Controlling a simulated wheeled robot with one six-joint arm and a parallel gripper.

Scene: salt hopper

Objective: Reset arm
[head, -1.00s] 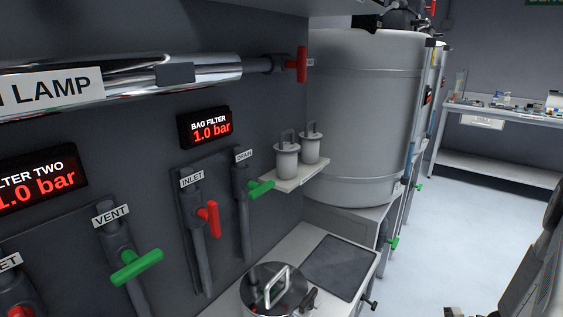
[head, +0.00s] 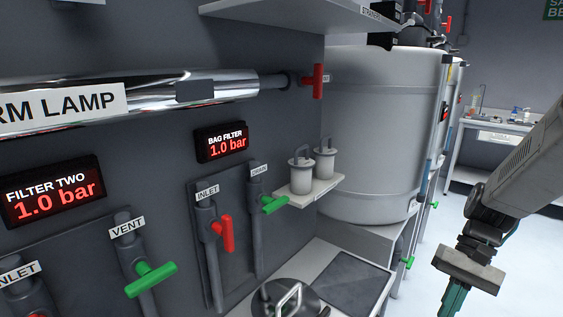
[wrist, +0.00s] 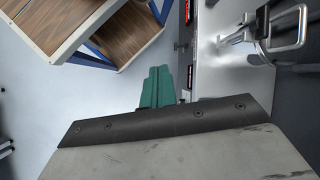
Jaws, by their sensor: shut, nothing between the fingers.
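My gripper (head: 453,300) hangs at the right of the head view, pointing down, with teal fingers partly cut off by the bottom edge. In the wrist view my gripper (wrist: 158,78) shows its teal fingers together and empty. It is over the open floor, to the right of the filter bench and touching nothing that I can see.
A wall panel carries the bag filter display (head: 222,142), a red inlet valve (head: 227,234) and green valves. A lidded steel housing (head: 290,300) stands on the bench. A large grey tank (head: 385,130) stands behind. The pale floor (head: 425,265) at right is clear.

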